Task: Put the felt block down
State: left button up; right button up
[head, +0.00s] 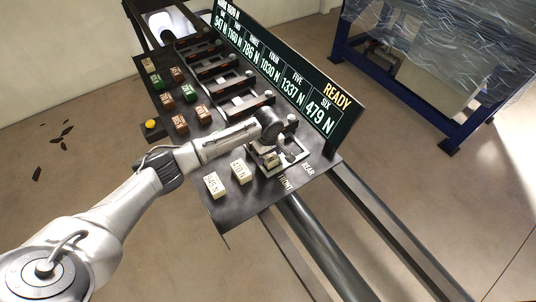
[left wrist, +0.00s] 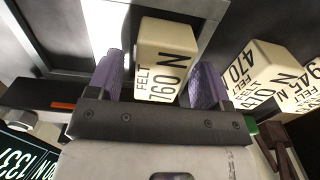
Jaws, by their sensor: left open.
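A cream felt block labelled FELT with a number ending in 60 N (left wrist: 165,45) sits between the two purple fingers of my left gripper (left wrist: 157,72) in the left wrist view. The fingers are open, with a gap on the right side of the block; the left gap is narrow. In the head view the block (head: 270,160) shows small under my left gripper (head: 274,152), at the near stand between the FRONT and REAR marks. The gripper partly covers it, and I cannot tell how it touches the stand. My right gripper is not in view.
Several brown, green and cream blocks lie farther back. A row of stands runs beside the READY display board (head: 290,75). A yellow button (head: 151,125) is at the left edge.

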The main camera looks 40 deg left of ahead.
pick_arm(q)
notch_tip(320, 180, up, 12)
dwell(0.5)
jog(key=shift+f, duration=0.15)
dwell(0.3)
